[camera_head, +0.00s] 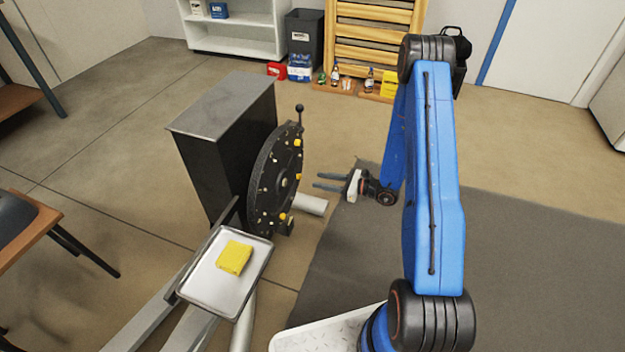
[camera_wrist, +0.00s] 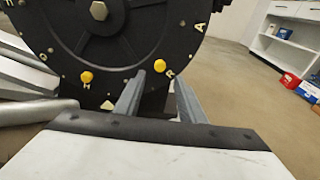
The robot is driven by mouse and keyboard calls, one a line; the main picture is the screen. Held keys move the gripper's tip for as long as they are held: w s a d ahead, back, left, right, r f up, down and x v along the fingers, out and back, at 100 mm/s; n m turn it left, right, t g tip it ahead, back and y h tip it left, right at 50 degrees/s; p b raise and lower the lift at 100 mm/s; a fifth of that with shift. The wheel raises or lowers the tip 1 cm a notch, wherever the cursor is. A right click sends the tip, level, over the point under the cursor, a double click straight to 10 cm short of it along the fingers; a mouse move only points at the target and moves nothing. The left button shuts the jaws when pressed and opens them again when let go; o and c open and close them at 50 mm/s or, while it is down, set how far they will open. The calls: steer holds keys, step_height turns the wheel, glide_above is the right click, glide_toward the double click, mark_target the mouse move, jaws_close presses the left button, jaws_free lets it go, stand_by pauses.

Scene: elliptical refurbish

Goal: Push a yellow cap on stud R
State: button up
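A black round disc (camera_head: 268,190) stands upright on the dark cabinet's side, with letters and small brass studs round its rim. In the wrist view, a yellow cap (camera_wrist: 160,66) sits on the rim beside the letter R (camera_wrist: 171,73). Another yellow cap (camera_wrist: 86,76) sits by the letter H. My gripper (camera_wrist: 160,78) is open, its two grey fingers apart. The cap by R shows between the fingertips with space on both sides. In the head view my gripper (camera_head: 314,181) points left at the disc, its tips short of the face. How far the cap is seated cannot be told.
A metal tray (camera_head: 210,303) with a folded yellow cloth (camera_head: 234,257) stands in front of the disc. A black-knobbed lever (camera_head: 300,112) rises at the disc's top. A pale cylinder (camera_head: 310,204) lies below my gripper. The floor to the right is clear.

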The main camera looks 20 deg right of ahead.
steer(key=v, duration=1)
steer(key=shift+d, duration=0.1)
steer(key=s+a+r+n+g+h, duration=0.1)
steer(key=s+a+r+n+g, duration=0.5)
steer(key=r, duration=0.6)
steer(key=s+a+r+n+g+h, duration=0.1)
steer(key=s+a+r+n+g, duration=0.3)
steer(key=s+a+r+n, duration=0.45)
steer(key=s+d+r+n+t+h, duration=0.2)
steer(key=s+d+r+n+h, duration=0.2)
steer(key=s+r, duration=0.4)
steer(key=s+d+r+n+t+h, duration=0.3)
steer(key=s+r+n+h, duration=0.3)
steer(key=s+r, duration=0.3)
steer(key=shift+s+d+r+n+h, duration=0.3)
steer(key=shift+s+d+h, duration=0.35)
steer(key=shift+s, duration=0.6)
